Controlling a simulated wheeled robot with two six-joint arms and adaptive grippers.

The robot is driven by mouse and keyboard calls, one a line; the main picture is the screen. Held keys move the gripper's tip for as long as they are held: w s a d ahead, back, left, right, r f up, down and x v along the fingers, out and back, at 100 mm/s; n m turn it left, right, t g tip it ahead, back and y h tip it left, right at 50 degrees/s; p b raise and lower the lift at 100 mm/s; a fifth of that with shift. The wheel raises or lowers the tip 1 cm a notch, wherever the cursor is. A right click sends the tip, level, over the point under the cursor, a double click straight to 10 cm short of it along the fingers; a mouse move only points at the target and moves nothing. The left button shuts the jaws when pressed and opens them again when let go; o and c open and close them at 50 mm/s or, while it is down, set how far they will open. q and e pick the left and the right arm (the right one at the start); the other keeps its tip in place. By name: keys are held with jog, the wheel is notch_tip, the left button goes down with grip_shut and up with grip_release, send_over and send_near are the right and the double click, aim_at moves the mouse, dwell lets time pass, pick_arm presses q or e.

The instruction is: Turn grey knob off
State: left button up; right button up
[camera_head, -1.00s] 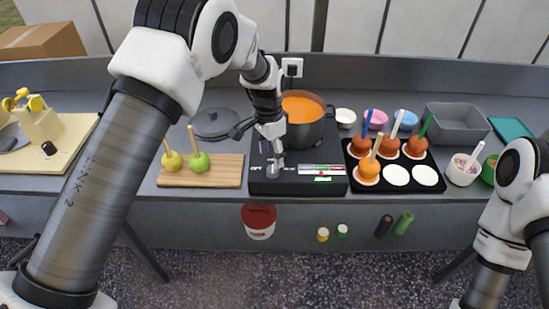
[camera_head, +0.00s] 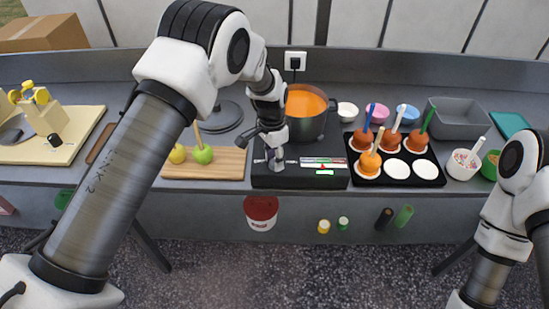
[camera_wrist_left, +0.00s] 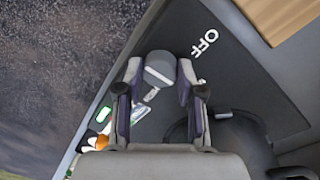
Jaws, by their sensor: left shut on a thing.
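The grey knob (camera_wrist_left: 160,68) shows in the left wrist view as a rounded grey cap with a lighter bar at one end. It sits on the dark front panel of the black cooker (camera_head: 335,182). White "OFF" lettering (camera_wrist_left: 205,43) is on the panel close to the knob. My left gripper (camera_wrist_left: 159,76) has one finger on each side of the knob and is shut on it. In the head view my left gripper (camera_head: 275,160) is at the cooker's front left and mostly hides the knob. My right gripper is out of view; only part of that arm shows.
An orange-filled pot (camera_head: 306,112) stands on the cooker just behind my left gripper. A wooden board (camera_head: 225,170) with apples on sticks lies to the left. A black tray (camera_head: 432,172) with coated apples lies to the right. A red bucket (camera_head: 262,211) is below the counter's front edge.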

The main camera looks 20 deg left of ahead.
pick_arm(q)
jog(key=shift+s+f+n, duration=0.1)
jog(key=shift+f+n, duration=0.15)
jog(key=shift+n, duration=0.05)
jog(key=n, duration=0.2)
jog(key=shift+n, duration=0.3)
jog(key=n, duration=0.3)
jog(key=shift+n, duration=0.3)
jog(key=n, duration=0.3)
jog(key=shift+d+n+t, duration=0.1)
jog(key=shift+n+t, duration=0.2)
jog(key=shift+s+n, duration=0.1)
jog(key=shift+n, duration=1.7)
jog(key=o, duration=1.1)
jog(key=shift+o, duration=0.2)
jog(key=shift+w, duration=0.25)
